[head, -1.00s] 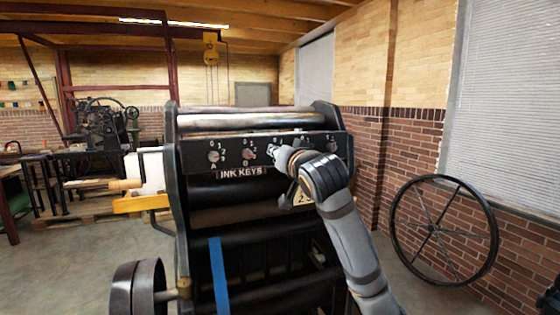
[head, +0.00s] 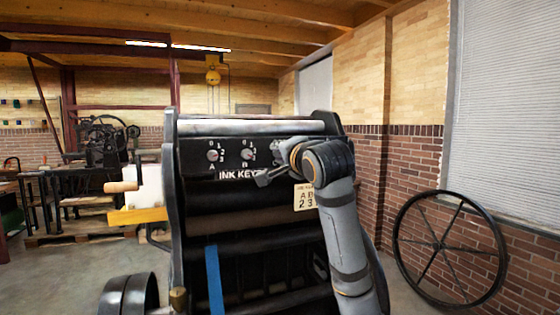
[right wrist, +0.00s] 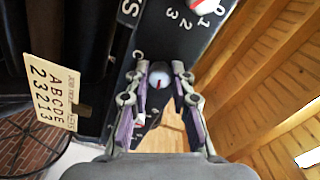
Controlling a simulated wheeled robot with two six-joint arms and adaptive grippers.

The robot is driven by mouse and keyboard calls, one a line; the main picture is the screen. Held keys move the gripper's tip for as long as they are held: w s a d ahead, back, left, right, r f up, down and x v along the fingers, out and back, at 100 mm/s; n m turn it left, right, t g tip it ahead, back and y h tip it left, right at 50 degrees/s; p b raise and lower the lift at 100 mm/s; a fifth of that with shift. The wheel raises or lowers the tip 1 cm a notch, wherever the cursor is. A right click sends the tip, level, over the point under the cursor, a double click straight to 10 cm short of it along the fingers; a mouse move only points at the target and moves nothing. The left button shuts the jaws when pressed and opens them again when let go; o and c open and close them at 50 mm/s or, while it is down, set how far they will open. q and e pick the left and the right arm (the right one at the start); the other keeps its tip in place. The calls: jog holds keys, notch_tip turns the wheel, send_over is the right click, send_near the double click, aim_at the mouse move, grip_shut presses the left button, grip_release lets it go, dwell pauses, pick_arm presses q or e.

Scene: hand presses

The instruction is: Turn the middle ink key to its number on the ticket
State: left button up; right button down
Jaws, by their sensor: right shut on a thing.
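My left gripper is out of view.
A neighbouring key (right wrist: 205,5) sits close to my fingers at the top of the wrist view. A blue strip (head: 215,280) hangs on the press front. A large spoked wheel (head: 440,249) leans on the brick wall at right. Open floor lies between.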

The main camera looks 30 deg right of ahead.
jog(key=shift+m, duration=0.4)
jog(key=c, duration=1.1)
grip_release()
jog(key=shift+c, duration=0.2)
jog(key=v, duration=1.2)
jog(key=shift+f, duration=0.1)
